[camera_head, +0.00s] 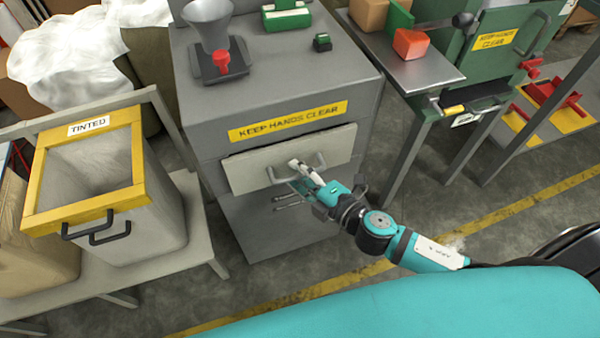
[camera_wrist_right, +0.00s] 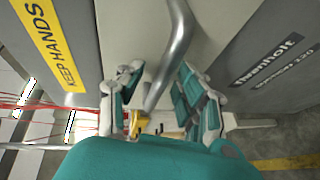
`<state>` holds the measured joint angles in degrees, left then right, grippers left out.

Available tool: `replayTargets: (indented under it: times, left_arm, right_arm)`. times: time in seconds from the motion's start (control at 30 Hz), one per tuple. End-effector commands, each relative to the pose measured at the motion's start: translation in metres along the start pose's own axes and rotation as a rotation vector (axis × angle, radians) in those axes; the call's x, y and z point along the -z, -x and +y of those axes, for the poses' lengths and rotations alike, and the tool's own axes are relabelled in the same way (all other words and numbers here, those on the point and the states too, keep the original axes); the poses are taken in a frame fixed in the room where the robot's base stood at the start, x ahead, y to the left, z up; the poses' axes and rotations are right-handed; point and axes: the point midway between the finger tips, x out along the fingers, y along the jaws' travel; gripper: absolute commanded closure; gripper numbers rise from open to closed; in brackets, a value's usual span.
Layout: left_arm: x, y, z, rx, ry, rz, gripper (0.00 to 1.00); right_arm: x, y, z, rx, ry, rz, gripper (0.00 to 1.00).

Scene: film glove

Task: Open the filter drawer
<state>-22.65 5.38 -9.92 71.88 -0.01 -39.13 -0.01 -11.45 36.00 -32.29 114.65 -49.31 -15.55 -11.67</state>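The filter drawer appears to be the pale front panel (camera_head: 250,168) in the grey cabinet (camera_head: 270,235), below the yellow "KEEP HANDS CLEAR" label. Its metal bar handle (camera_head: 281,179) also shows in the right wrist view (camera_wrist_right: 176,50). My right gripper (camera_head: 303,176) is at the handle. In the wrist view, its two teal and grey fingers (camera_wrist_right: 162,98) are spread apart, with the bar running between them; I see no finger clamped on it. The panel looks close to the cabinet face; any small gap is hard to judge. My left gripper is not in view.
A funnel (camera_head: 211,22) on a dark stand tops the cabinet. A yellow-rimmed "TINTED" bin (camera_head: 137,190) stands to the left on a bench. A metal side table (camera_head: 425,75) and green machine (camera_head: 510,45) are to the right. Floor in front of the cabinet is clear.

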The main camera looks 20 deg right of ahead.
Motion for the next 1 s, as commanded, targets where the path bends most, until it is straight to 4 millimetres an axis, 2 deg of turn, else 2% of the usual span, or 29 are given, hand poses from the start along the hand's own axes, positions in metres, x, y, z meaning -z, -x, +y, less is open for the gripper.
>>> replayTargets:
  times: [0.07,0.33,1.0]
  left_arm:
    - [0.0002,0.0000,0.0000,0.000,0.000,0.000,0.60]
    - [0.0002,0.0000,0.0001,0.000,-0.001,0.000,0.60]
    - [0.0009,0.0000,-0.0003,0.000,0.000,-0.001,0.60]
  right_arm:
    - [0.0000,0.0001,0.0000,0.000,0.000,0.000,0.66]
    - [0.0000,0.0002,0.0001,0.000,0.000,0.000,1.00]
    - [0.0020,0.0047,-0.0012,0.000,-0.004,0.000,1.00]
